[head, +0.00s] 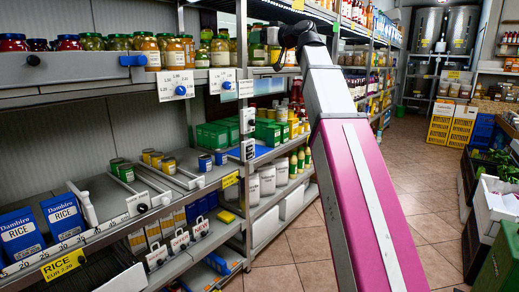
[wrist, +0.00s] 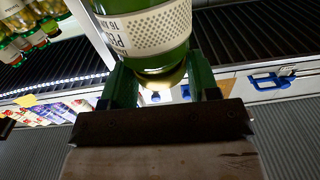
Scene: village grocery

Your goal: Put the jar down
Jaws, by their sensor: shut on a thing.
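The jar (wrist: 165,35) fills the upper middle of the wrist view. It is green with a pale dotted label that seems to begin "PES". My gripper (wrist: 160,80) is shut on the jar, with a green finger on each side of its lower part. In the head view, the dark end of my arm (head: 298,35) is high in front of the upper shelves at centre. The jar cannot be made out clearly there among the shelf goods. The wrist view does not show any surface touching the jar.
An upper shelf (head: 60,100) holds a row of jars (head: 145,50) at left. A lower shelf (head: 175,205) has small cans and bare spots; blue rice boxes (head: 62,215) stand at its left. Yellow crates (head: 450,125) stand at the back. The tiled floor (head: 410,165) is clear at centre right.

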